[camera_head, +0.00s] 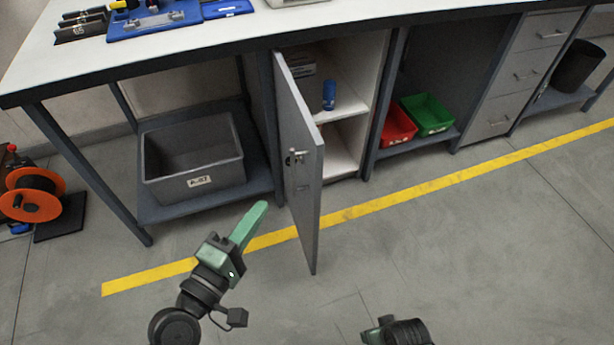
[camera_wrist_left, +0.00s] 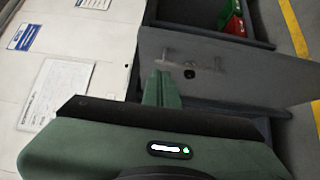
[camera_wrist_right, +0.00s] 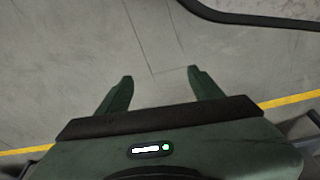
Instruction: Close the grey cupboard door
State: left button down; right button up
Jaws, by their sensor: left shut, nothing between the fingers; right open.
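The grey cupboard door (camera_head: 308,170) stands open, swung out from the cupboard (camera_head: 345,105) under the bench. Its handle (camera_head: 297,156) is on the face turned left. My left gripper (camera_head: 262,207) is shut and empty, left of the door and apart from it in the head view. In the left wrist view the shut fingers (camera_wrist_left: 162,88) show in front of the door (camera_wrist_left: 245,75), near its handle (camera_wrist_left: 190,66); contact cannot be told. My right gripper (camera_wrist_right: 162,88) is open and empty over the floor; in the head view only part of it (camera_head: 385,328) shows.
The cupboard holds a blue can (camera_head: 329,95) on its shelf. A grey crate (camera_head: 195,165) stands on the lower shelf to the left. Red (camera_head: 398,125) and green (camera_head: 430,114) bins sit to the right. An orange reel (camera_head: 33,195) stands far left. The front floor is clear.

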pick_arm(q)
send_near(314, 160)
jog(key=w+a, duration=0.1)
jog(key=w, duration=0.3)
jog(key=d, duration=0.1)
jog(key=w+d+p, duration=0.1)
jog(key=d, duration=0.1)
jog(key=shift+f, duration=0.15)
jog(key=shift+w+d, duration=0.15)
jog(key=shift+d, duration=0.25)
pick_arm(e)
jog(key=s+f, duration=0.3)
jog(key=shift+d+f, duration=0.25)
jog(key=shift+f, duration=0.15)
